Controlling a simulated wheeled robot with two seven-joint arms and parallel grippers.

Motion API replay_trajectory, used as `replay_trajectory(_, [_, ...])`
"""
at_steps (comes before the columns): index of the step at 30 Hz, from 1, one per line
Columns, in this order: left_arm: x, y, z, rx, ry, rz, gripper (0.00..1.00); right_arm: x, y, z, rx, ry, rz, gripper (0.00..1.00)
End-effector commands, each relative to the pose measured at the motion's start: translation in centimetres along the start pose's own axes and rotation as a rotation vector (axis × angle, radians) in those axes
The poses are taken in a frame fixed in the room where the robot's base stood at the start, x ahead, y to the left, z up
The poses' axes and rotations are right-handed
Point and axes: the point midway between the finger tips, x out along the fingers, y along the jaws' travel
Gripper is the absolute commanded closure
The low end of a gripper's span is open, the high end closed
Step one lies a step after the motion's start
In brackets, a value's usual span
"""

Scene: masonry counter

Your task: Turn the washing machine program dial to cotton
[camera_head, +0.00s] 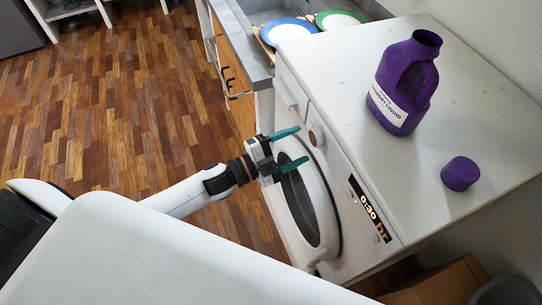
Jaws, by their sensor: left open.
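The white washing machine (440,150) stands at the right, its front facing left. The round program dial (316,135) sits on its front panel near the top edge, right of the drawer. The dial's marking is too small to read. My left gripper (302,144) is open, its two teal fingers pointing at the panel just left of the dial. The fingertips look close to the dial; I cannot tell whether they touch it. The display (370,209) reads "0:30 hr". My right gripper is not in view.
The round door (327,206) bulges from the machine's front below the gripper. A purple laundry liquid bottle (405,80), uncapped, and its purple cap (460,173) stand on top. The wooden floor (120,110) at left is clear.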

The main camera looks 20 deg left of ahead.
Motion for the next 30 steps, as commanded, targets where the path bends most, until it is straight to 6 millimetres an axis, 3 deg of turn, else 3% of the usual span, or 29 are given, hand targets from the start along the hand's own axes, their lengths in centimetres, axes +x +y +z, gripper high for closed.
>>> replay_trajectory(6, [-5.0, -0.5, -0.2, -0.001, 0.002, -0.004, 0.33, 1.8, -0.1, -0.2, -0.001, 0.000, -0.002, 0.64])
replay_trajectory(12, [-7.5, -0.2, -0.1, 0.000, 0.001, -0.002, 0.33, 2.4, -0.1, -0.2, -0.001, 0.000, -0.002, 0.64])
replay_trajectory(30, [-8.3, 0.0, 0.0, 0.001, -0.001, 0.000, 0.33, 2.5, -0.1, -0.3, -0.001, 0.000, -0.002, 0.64])
